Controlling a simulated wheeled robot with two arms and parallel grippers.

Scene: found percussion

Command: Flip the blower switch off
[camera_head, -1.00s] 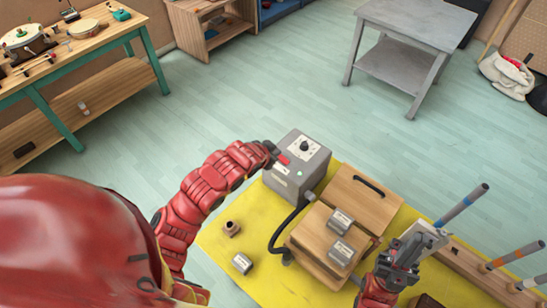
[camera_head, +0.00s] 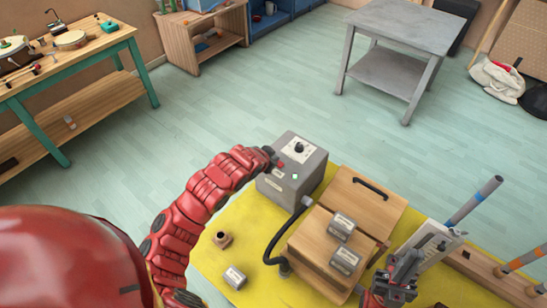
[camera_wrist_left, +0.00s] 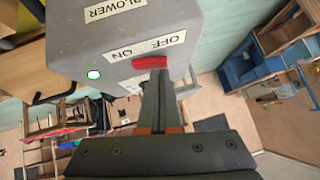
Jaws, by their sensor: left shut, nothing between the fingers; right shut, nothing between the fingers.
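The grey blower box (camera_head: 312,172) stands at the far left corner of the yellow-topped table, with a dial on top. Its red switch (camera_head: 281,165) is on the side facing my left arm; it also shows in the left wrist view (camera_wrist_left: 149,62), beside the OFF and ON labels. A green light (camera_wrist_left: 93,74) glows on the box. My left gripper (camera_head: 272,157) is shut and empty, its fingertips at the switch; I cannot tell whether they touch it. My right gripper (camera_head: 397,272) is shut and empty at the right of the table.
A black hose (camera_head: 270,240) runs from the box to a wooden case (camera_head: 318,245) carrying two small grey blocks. A small brown piece (camera_head: 222,239) and a grey block (camera_head: 234,277) lie on the yellow top (camera_head: 215,265). Grey-blue and orange tubes (camera_head: 474,202) stand at the right.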

